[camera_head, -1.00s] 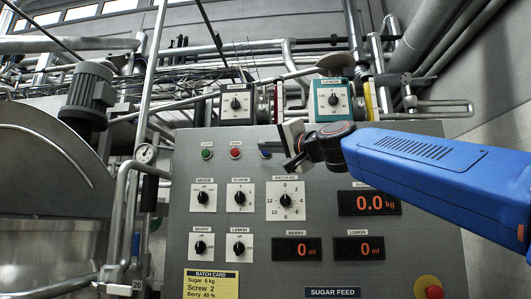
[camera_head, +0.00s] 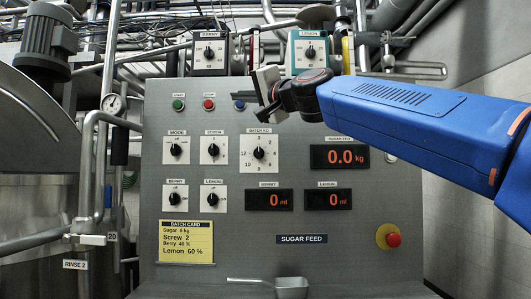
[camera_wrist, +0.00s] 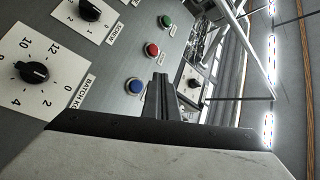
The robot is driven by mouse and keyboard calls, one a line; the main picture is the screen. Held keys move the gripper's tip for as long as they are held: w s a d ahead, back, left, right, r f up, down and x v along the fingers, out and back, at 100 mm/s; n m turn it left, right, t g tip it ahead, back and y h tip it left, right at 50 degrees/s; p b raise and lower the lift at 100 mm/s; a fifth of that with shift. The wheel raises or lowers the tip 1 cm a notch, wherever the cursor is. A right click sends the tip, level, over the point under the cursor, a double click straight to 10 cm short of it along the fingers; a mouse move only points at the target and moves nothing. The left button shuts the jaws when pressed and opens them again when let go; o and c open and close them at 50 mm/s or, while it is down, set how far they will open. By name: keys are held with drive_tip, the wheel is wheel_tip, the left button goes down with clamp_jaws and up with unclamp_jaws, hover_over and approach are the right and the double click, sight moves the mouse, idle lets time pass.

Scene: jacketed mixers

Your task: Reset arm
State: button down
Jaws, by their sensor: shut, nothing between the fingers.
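My gripper (camera_head: 264,110) is in front of the upper middle of the grey control panel (camera_head: 290,225), just right of the blue button (camera_head: 239,106). In the wrist view its fingers (camera_wrist: 161,85) are closed together with nothing between them. They stand close to the blue button (camera_wrist: 135,86) in the picture; I cannot tell whether they touch the panel. My blue arm reaches in from the right and covers the panel's upper right part.
The panel carries a BATCH KG dial (camera_head: 258,154), smaller knobs, displays reading 0.0 kg and 0 ml, and a red emergency button (camera_head: 392,239). Berry (camera_head: 209,53) and lemon (camera_head: 308,50) dial boxes stand above. A metal scoop (camera_head: 290,286) sits low in front. Pipes and a mixer flank the left.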

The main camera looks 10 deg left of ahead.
drive_tip(key=s+d+f+h, duration=0.1)
drive_tip(key=d+f+h, duration=0.2)
drive_tip(key=d+f, duration=0.75)
drive_tip(key=s+d+f+g+h, duration=0.1)
drive_tip(key=d+f+h, duration=0.3)
drive_tip(key=d+f, duration=0.65)
drive_tip(key=s+d+f+h, duration=0.2)
drive_tip(key=d+f+h, duration=0.1)
drive_tip(key=d+f, duration=0.8)
drive_tip(key=s+d+f+g+h, duration=0.1)
drive_tip(key=s+d+f+h, duration=0.1)
drive_tip(key=s+d+f, duration=0.5)
drive_tip(key=s+d+f+g+h, duration=0.2)
drive_tip(key=s+d+f, duration=0.5)
drive_tip(key=f, duration=1.2)
drive_tip(key=s+d+f+g+h, duration=0.2)
drive_tip(key=s+d+f+h, duration=0.1)
drive_tip(key=s+d+f, duration=0.4)
drive_tip(key=s+f, duration=0.3)
drive_tip(key=f, duration=0.3)
drive_tip(key=shift+d, duration=0.3)
